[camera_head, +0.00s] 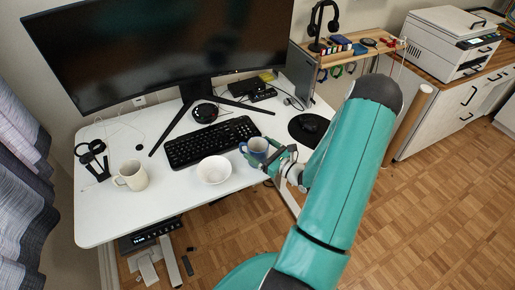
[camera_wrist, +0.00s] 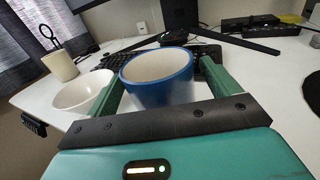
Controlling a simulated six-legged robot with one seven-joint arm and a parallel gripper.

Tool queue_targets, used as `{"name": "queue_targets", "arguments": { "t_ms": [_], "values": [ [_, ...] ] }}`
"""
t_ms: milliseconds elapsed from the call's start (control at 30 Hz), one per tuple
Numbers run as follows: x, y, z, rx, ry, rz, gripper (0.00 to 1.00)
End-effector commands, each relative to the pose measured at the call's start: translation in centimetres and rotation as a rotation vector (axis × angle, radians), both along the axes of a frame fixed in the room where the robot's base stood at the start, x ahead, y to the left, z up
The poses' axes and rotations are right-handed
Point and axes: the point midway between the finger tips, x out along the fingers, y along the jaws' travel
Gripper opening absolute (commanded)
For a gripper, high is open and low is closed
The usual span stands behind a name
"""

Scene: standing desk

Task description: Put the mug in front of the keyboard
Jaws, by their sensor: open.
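A blue mug with a pale inside (camera_head: 258,146) stands on the white desk to the right of the bowl, near the keyboard's right end. In the wrist view the blue mug (camera_wrist: 158,84) sits between the two green fingers of my gripper (camera_wrist: 165,80). The fingers are open, one on each side of the mug; I cannot tell if either touches it. My gripper (camera_head: 262,160) reaches in from the right in the head view. The black keyboard (camera_head: 210,142) lies behind the bowl. A second mug, cream coloured (camera_head: 132,176), stands at the left of the desk.
A white bowl (camera_head: 214,170) stands in front of the keyboard, close to my gripper's left finger; it shows in the wrist view (camera_wrist: 84,94). A mouse on a black round pad (camera_head: 309,127) lies to the right. The desk (camera_head: 172,196) is clear between cream mug and bowl.

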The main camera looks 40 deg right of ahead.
Motion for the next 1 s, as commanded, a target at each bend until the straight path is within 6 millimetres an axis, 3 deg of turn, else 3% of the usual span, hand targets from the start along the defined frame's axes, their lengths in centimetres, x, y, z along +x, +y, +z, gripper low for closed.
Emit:
{"name": "queue_targets", "arguments": {
  "t_ms": [300, 500, 667, 833, 933, 1000],
  "values": [
    [-6.9, -0.8, 0.0, -0.001, 0.002, -0.003, 0.88],
    [-9.7, -1.0, 0.0, 0.000, 0.000, -0.001, 0.88],
    [-10.4, -1.1, 0.0, 0.000, 0.000, 0.000, 0.88],
    [-9.9, -0.4, 0.6, -0.020, 0.003, 0.037, 0.88],
    [-8.4, 1.6, 2.4, -0.082, 0.015, 0.148, 0.88],
    [-7.2, 4.0, 4.2, -0.153, 0.027, 0.272, 0.88]
  ]
}}
